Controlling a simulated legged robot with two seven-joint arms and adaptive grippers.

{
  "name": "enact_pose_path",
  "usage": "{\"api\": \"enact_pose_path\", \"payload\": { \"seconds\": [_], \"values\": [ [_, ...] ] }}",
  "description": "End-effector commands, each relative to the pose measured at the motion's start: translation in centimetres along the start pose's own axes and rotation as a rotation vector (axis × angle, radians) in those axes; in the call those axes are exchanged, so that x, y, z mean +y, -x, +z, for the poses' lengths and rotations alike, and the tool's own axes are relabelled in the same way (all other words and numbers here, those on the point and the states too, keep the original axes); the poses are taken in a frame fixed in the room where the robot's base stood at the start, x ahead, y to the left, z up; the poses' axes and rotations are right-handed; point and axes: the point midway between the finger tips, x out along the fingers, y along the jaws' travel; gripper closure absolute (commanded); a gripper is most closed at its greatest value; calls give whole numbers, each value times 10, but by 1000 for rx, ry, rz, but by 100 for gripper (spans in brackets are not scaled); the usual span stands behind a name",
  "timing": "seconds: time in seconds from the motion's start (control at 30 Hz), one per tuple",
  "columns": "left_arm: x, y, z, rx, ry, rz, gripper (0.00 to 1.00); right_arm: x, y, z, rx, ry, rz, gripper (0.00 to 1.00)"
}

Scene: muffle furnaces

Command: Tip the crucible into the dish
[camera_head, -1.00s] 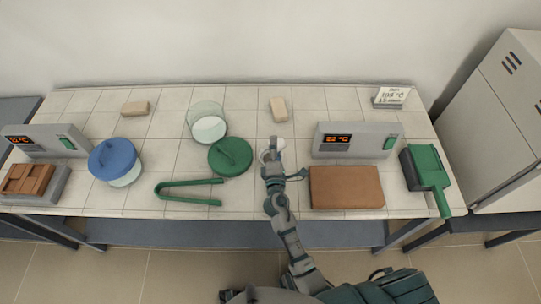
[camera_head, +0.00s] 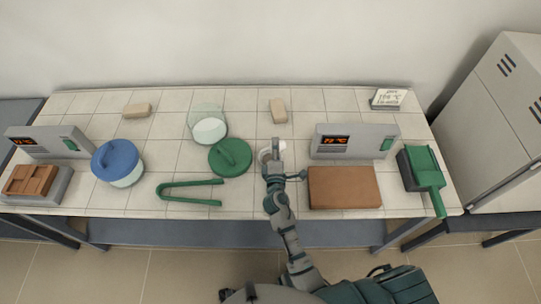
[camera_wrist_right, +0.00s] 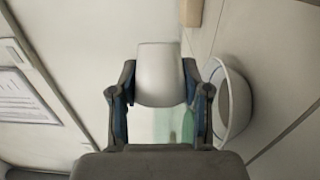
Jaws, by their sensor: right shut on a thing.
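My right gripper (camera_head: 277,146) is shut on the crucible (camera_head: 282,146), a small pale cup showing beside its fingers. In the right wrist view the white crucible (camera_wrist_right: 160,75) sits between the two fingers (camera_wrist_right: 158,100). Its mouth and contents cannot be made out there. The dish (camera_head: 264,155) is a white bowl on the table, partly hidden by the gripper. In the right wrist view the dish (camera_wrist_right: 238,100) is right of the crucible, with a visible gap between them. My left gripper is not in view.
A green lid (camera_head: 230,158) and green tongs (camera_head: 190,190) lie left of the dish. A brown slab (camera_head: 344,188) and a grey control box (camera_head: 355,142) are close on the right. A glass jar (camera_head: 207,125) and pale block (camera_head: 279,110) stand behind.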

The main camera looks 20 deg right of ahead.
Motion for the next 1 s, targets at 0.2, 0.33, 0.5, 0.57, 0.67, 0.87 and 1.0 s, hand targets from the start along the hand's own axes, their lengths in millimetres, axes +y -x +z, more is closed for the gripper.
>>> {"api": "enact_pose_path", "payload": {
  "seconds": [0.2, 0.33, 0.5, 0.57, 0.67, 0.87, 1.0],
  "values": [
    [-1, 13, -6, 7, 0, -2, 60, 0, -1, 2, 0, -96, -41, 89],
    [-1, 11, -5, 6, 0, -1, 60, -3, -2, 2, 0, -99, -43, 89],
    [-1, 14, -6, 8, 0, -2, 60, -1, -1, 3, 0, -109, -47, 89],
    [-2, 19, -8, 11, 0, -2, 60, 1, -2, 3, 0, -133, -56, 89],
    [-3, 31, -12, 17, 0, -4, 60, 4, -2, 5, -1, -204, -85, 89],
    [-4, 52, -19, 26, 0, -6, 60, 3, -4, 8, 0, -342, -142, 89],
    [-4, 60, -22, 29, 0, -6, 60, 0, -4, 8, 1, -405, -169, 89]
  ]
}}
